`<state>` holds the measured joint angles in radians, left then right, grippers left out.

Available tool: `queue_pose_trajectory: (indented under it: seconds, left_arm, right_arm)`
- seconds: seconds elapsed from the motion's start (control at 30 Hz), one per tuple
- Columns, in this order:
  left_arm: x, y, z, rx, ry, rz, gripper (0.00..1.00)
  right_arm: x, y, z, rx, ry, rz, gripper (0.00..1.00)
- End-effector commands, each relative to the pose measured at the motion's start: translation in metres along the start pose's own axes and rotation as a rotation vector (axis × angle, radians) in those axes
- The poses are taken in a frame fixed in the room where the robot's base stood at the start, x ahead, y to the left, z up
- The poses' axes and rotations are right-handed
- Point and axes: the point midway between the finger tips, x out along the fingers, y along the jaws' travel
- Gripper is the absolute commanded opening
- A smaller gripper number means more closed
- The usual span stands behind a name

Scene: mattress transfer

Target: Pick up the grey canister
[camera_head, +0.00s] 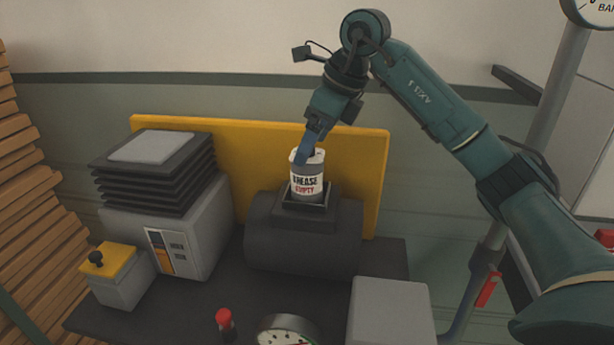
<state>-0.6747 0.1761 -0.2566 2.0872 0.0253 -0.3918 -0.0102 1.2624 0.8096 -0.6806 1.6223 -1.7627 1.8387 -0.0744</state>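The grey canister (307,186) stands upright in a dark square socket on top of a dark cylindrical housing, near the middle of the view. Its white label reads "GREASE EMPTY". My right arm comes in from the right and reaches down from above. My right gripper (307,156) is at the canister's top, with a blue finger overlapping its upper rim. The other finger is mostly hidden, so I cannot tell whether the fingers are closed on it. My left gripper is not in view.
The dark housing (290,245) sits on a dark bench before a yellow panel (362,165). A grey box with a ribbed black top (160,175) stands left. A yellow-topped box (117,285), red knob (225,320), gauge (287,331) and grey block (390,310) are nearer.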

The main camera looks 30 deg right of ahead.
Motion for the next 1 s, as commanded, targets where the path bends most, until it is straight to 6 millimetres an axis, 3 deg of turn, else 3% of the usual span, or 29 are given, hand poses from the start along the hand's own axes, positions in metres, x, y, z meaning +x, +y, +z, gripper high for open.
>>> queue_pose_trajectory:
  seconds: [0.4,0.67,1.0]
  left_arm:
    - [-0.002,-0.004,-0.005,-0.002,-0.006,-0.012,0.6]
    - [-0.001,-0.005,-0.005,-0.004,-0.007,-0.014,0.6]
    - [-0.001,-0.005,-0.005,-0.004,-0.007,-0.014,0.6]
  right_arm:
    - [0.049,0.006,-0.005,0.0,0.001,0.003,0.81]
    - [0.053,0.006,-0.006,0.0,-0.001,0.0,0.81]
    - [0.053,0.006,-0.006,0.0,0.0,0.0,0.55]
